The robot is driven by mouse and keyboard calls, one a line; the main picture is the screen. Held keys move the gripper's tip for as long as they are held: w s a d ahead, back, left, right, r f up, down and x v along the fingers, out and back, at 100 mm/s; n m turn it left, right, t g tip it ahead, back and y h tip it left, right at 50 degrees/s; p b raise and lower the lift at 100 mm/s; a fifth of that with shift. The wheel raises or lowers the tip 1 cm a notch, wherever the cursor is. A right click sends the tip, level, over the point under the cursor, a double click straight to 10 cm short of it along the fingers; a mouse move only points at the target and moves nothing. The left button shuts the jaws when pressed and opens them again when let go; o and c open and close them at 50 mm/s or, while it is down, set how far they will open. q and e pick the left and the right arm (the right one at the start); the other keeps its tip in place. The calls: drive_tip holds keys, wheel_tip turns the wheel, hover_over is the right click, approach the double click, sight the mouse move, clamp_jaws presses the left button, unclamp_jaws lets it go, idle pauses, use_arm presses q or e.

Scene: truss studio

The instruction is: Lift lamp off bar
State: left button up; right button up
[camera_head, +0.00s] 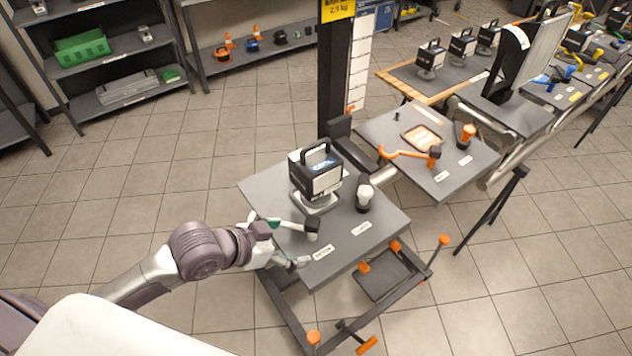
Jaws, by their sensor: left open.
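A black and white work lamp (318,176) with a black carry handle stands upright on a light stand on the near grey tabletop (265,186). I cannot make out a separate bar under it. My left gripper (276,241) is open at the tabletop's front left edge, in front of the lamp and apart from it. A pale tool with a black head (312,227) lies right beside the gripper's fingers; I cannot tell whether they touch it. My right gripper is not in view.
A black and white cup-shaped piece (364,197) stands right of the lamp. A black post (335,75) rises behind. A second table (385,122) holds orange tools. Orange-knobbed frame parts (370,268) sit below the near table. Shelves stand back left; the floor left is clear.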

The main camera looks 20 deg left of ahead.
use_arm(q)
drive_tip(key=w+a+r+t+h, duration=0.2)
drive_tip(key=w+a+r, duration=0.6)
drive_tip(key=r, duration=0.4)
drive_tip(key=p, duration=0.2)
approach(316, 157)
drive_tip(key=shift+w+d+f+t, duration=0.3)
drive_tip(key=shift+w+d+f, duration=0.75)
drive_tip(key=shift+w, duration=0.1)
drive_tip(key=shift+w+d+f, duration=0.25)
drive_tip(key=shift+w+d, duration=0.1)
drive_tip(key=shift+w, duration=0.05)
drive_tip(key=shift+w+d+p, duration=0.2)
drive_tip(key=shift+w+p, duration=0.05)
drive_tip(key=shift+p, duration=0.25)
drive_tip(key=p+x, duration=0.1)
drive_tip(key=x, duration=0.3)
drive_tip(key=shift+w+d+p, duration=0.1)
drive_tip(key=shift+w+p, duration=0.1)
drive_tip(key=shift+p, duration=0.2)
drive_tip(key=shift+w+f, duration=0.1)
drive_tip(key=shift+f, duration=0.05)
drive_tip(key=c, duration=1.3)
drive_tip(key=shift+c, duration=1)
drive_tip(key=shift+r, duration=0.3)
